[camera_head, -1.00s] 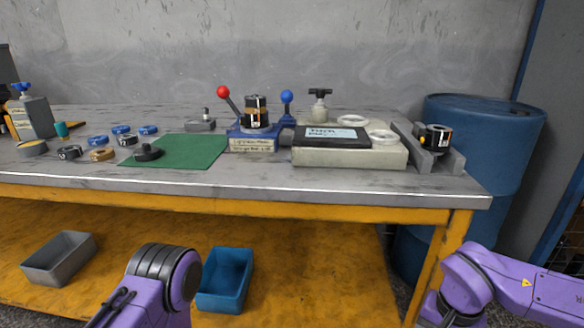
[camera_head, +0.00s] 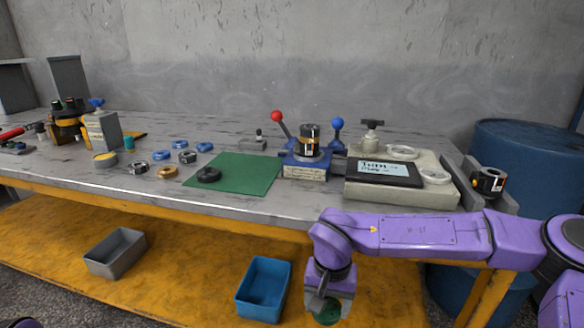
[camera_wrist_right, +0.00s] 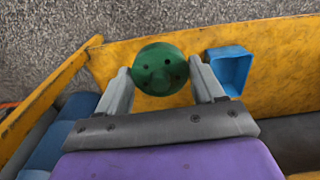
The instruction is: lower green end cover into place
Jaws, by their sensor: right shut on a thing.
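My right gripper (camera_head: 328,298) hangs in front of the table, lower in the picture than the table's front edge. It is shut on the green end cover (camera_head: 327,315), a round disc with small dark holes. In the right wrist view the cover (camera_wrist_right: 160,70) sits between the two grey fingers (camera_wrist_right: 162,82). A black motor body (camera_head: 309,140) with orange and silver marks stands upright in the blue fixture (camera_head: 305,172), apart from the cover. My left gripper is not in view.
Red-ball (camera_head: 276,116) and blue-ball (camera_head: 337,122) levers flank the motor. A pale tester (camera_head: 400,195) stands to its right. A green mat (camera_head: 240,172) with a dark round part (camera_head: 208,174) lies left. A blue bin (camera_head: 263,290) is below.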

